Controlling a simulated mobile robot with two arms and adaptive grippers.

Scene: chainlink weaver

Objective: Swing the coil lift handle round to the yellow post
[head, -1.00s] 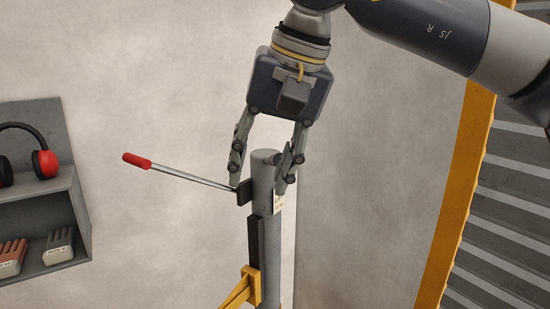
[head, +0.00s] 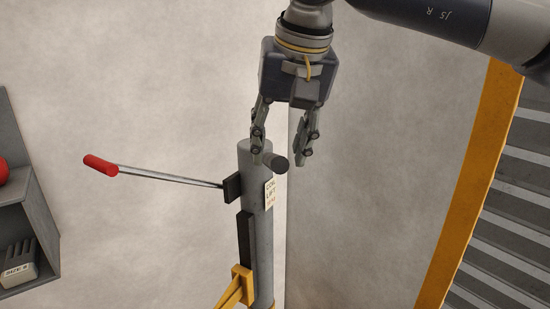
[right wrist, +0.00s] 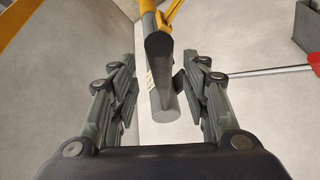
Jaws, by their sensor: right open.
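The coil lift handle is a thin metal rod with a red grip (head: 100,165), pointing left from a black block (head: 232,187) on a grey post (head: 255,215) labelled "COIL LIFT". The red grip also shows in the right wrist view (right wrist: 314,62). A dark round stub (head: 277,163) sticks out near the post top. My right gripper (head: 280,153) is open at the post top, apart from the red grip. In the right wrist view the post top (right wrist: 163,107) and the dark stub (right wrist: 158,46) show between its fingers. My left gripper is not in view.
A yellow upright (head: 466,185) stands at the right, beside grey slatted panels (head: 512,165). A yellow bracket (head: 240,286) is on the lower grey post. The wall behind is bare.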

